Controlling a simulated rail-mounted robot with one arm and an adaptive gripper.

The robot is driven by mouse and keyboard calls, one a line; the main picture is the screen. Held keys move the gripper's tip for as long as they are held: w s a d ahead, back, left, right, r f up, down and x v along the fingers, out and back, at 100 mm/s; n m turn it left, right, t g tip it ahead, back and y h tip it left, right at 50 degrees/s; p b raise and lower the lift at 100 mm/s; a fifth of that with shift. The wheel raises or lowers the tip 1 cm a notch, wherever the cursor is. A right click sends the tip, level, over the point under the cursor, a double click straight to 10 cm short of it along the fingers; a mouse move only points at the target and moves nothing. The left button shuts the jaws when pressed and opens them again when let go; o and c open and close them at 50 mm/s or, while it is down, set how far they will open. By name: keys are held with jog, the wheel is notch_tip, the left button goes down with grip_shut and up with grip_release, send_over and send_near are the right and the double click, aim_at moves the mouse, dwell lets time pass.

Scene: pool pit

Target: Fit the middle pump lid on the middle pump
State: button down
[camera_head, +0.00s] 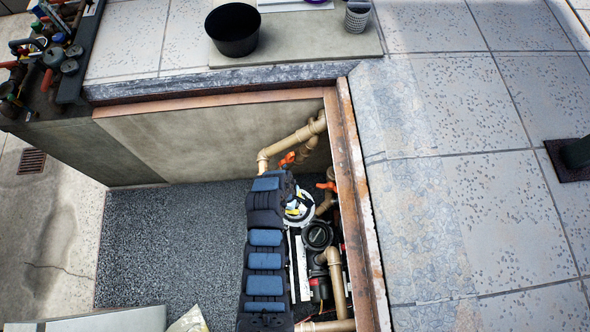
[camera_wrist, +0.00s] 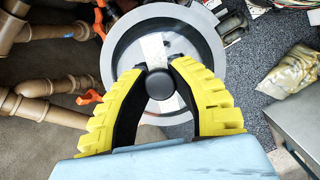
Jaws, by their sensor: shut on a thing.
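My gripper (camera_wrist: 159,84), with yellow-backed black fingers, is shut on the round black knob of the pump lid. In the wrist view the lid (camera_wrist: 207,62) is a large disc with a pale grey rim and a see-through middle, with a white strip showing through it. In the head view the lid (camera_head: 306,221) is partly hidden under my gripper (camera_head: 294,208). A pump with a dark round top (camera_head: 317,236) stands just below the lid in the picture. I cannot tell whether the lid touches a pump. The middle pump cannot be clearly told apart.
Tan pipes (camera_head: 291,139) with orange valve handles (camera_head: 287,159) run close beside the lid. The pit's rusty edge (camera_head: 352,200) is close on the right. Gravel (camera_head: 170,240) on the left is open floor. A black bucket (camera_head: 233,30) stands on the paving above the pit.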

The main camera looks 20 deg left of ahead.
jog(key=b+x, duration=1.6)
jog(key=x, duration=0.4)
jog(key=w+a+b+x, duration=0.1)
jog(key=b+x, duration=1.5)
jog(key=x, duration=0.4)
jog(key=a+b+x, duration=0.1)
jog(key=b+x, duration=1.5)
jog(key=x, duration=0.3)
jog(key=shift+w+a+f, duration=0.15)
jog(key=shift+w+f, duration=0.1)
jog(key=shift+f, duration=0.45)
jog(key=shift+r+p, duration=0.25)
jog(key=shift+p, duration=0.05)
jog(key=shift+w, duration=0.1)
jog(key=shift+f, duration=0.2)
dwell(0.8)
